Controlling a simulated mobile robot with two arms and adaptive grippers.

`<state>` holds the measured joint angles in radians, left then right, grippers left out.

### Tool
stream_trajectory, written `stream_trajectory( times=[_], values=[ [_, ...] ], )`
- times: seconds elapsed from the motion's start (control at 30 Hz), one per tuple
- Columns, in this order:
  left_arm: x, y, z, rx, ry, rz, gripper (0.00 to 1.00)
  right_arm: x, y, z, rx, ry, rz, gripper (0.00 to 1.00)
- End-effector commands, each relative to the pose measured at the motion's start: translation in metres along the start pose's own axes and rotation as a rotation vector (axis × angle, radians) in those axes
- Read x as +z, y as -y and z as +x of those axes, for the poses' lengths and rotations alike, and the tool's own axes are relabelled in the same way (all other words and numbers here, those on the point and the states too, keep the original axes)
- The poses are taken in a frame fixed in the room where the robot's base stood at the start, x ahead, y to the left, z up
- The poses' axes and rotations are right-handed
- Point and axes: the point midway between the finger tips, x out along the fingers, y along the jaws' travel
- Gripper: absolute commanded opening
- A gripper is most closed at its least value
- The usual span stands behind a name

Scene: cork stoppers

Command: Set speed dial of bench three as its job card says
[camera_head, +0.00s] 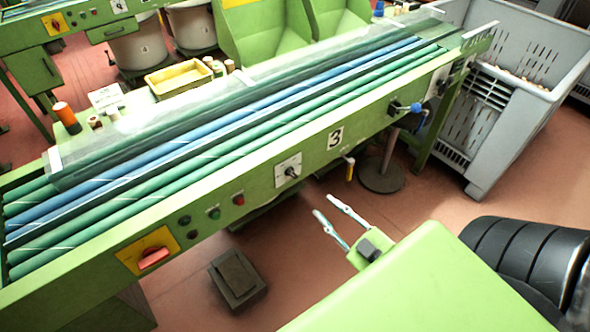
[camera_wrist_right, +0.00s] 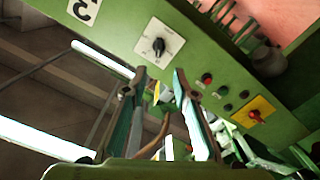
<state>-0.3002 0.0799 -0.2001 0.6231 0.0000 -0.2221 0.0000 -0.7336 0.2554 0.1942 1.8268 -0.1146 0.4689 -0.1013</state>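The speed dial (camera_head: 291,172) is a black knob on a white plate on the green front panel of bench three, left of the "3" plate (camera_head: 335,138). The dial also shows in the right wrist view (camera_wrist_right: 158,46), above the fingers; its scale is too small to read. A white card (camera_head: 106,97) stands at the back of the bench, its writing not legible. My right gripper (camera_head: 323,204) is in front of the panel, below and right of the dial and apart from it. In the wrist view its two fingers (camera_wrist_right: 158,72) are spread with nothing held. My left gripper is not in view.
On the panel are green and red buttons (camera_head: 214,213), a red switch on a yellow plate (camera_head: 153,256) and a blue-knobbed lever (camera_head: 415,107). A dark pedal (camera_head: 237,277) lies on the floor. A grey crate (camera_head: 487,160) stands right; a black seat (camera_head: 525,250) is lower right.

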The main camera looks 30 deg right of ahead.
Motion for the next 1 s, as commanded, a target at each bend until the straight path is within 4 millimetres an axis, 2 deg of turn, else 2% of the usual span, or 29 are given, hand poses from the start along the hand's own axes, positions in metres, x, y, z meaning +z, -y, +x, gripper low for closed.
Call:
stream_trajectory(
  times=[0.17, 0.6, 0.8, 1.0],
  values=[
    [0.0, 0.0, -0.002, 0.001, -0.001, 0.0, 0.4, -0.004, -0.003, 0.021, 0.004, -0.015, -0.004, 0.26],
    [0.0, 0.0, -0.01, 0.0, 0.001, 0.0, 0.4, -0.004, -0.002, 0.108, 0.002, -0.01, -0.001, 0.26],
    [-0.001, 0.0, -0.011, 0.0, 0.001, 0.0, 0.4, -0.003, -0.001, 0.13, 0.001, -0.008, -0.001, 0.26],
    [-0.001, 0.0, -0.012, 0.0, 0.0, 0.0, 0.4, -0.003, -0.001, 0.137, 0.001, -0.006, -0.001, 0.26]
  ],
)
